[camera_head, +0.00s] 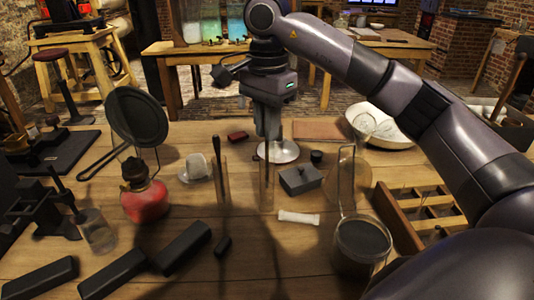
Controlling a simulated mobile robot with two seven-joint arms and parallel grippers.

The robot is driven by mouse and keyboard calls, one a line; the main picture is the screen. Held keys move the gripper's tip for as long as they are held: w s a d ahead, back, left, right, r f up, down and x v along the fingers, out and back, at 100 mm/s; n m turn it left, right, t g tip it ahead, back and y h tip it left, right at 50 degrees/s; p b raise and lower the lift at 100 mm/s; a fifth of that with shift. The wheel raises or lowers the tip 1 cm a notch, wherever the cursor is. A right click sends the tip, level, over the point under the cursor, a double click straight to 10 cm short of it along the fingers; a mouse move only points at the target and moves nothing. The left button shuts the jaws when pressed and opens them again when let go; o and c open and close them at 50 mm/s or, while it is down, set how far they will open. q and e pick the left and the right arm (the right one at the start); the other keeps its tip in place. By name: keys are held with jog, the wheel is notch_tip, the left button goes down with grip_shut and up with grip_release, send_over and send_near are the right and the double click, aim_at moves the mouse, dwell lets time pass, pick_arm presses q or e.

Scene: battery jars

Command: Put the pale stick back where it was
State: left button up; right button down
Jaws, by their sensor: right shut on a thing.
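My right gripper (268,136) points straight down over the middle of the table. It is shut on a slender upright stick (266,180), which hangs below the fingers; its lower part looks pale tan. I cannot tell whether its lower end touches the table or stands in something clear. A dark upright rod (217,162) stands to the left, beside a narrow tan strip. A short white bar (298,217) lies flat on the table, right of the held stick. My left gripper is not in view.
A red lamp (146,200), a glass jar (96,231) and dark blocks (182,247) stand left. A grey box (300,180), a dark-filled jar (361,246) and a wooden rack (398,220) stand right. A white bowl (398,138) is behind. The front middle is mostly clear.

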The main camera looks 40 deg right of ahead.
aim_at(267, 146)
notch_tip(267, 146, down, 2)
notch_tip(267, 146, down, 3)
jog(key=shift+r+b, duration=0.1)
jog(key=shift+b, duration=0.25)
jog(key=c, duration=1.1)
grip_release()
